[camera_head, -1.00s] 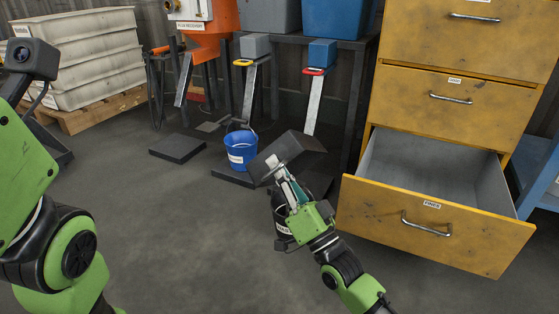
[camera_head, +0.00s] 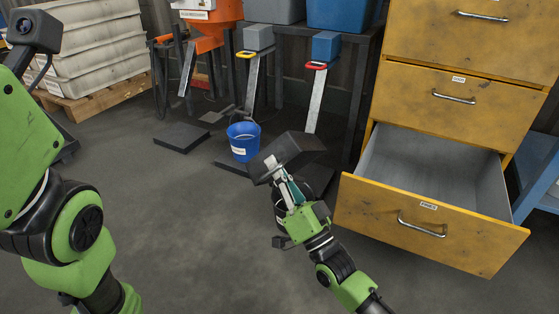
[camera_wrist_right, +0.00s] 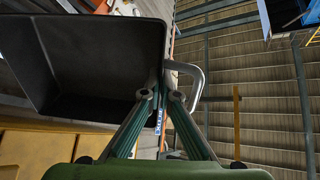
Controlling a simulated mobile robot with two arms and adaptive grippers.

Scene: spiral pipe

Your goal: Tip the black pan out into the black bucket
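The black pan (camera_head: 300,149) is held by my right gripper (camera_head: 273,168) in the middle of the head view. In the right wrist view the fingers (camera_wrist_right: 160,100) are shut on its metal handle (camera_wrist_right: 196,84). The pan (camera_wrist_right: 85,60) shows there at the upper left, its visible inside dark and bare. The pan is tilted. The black bucket (camera_head: 278,203) stands on the floor below the pan, largely hidden by my right gripper and wrist. Its opening cannot be seen. My left arm is at the left, its gripper fingers out of view.
A blue bucket (camera_head: 243,140) stands just left of the pan. An open yellow drawer (camera_head: 430,222) juts out close to the right of my right arm. A dark floor plate (camera_head: 181,138) lies further left. The floor at middle left is clear.

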